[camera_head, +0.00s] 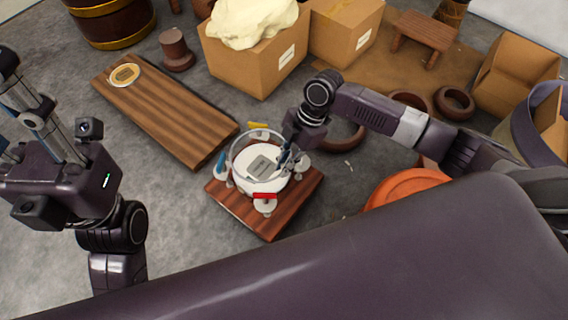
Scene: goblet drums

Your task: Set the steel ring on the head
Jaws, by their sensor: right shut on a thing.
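A thin steel ring (231,151) is held at its right side by my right gripper (287,158), which is shut on it. The ring is over the round white head (248,181), roughly lined up with it. Whether it touches the head I cannot tell. The head has a grey rectangular patch and sits on a square reddish wooden board (270,229). Around it stand clamps with a yellow (258,126), a red (265,196) and a blue (220,163) handle. The gripper hides the ring's right edge. My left gripper (22,95) is at the far left, away from the board.
A long wooden plank (165,105) with a round tan disc (125,75) lies behind left. Cardboard boxes (255,70) stand behind. Brown clay rings (453,103) and an orange round thing (405,187) are at right. Grey floor left of the board is clear.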

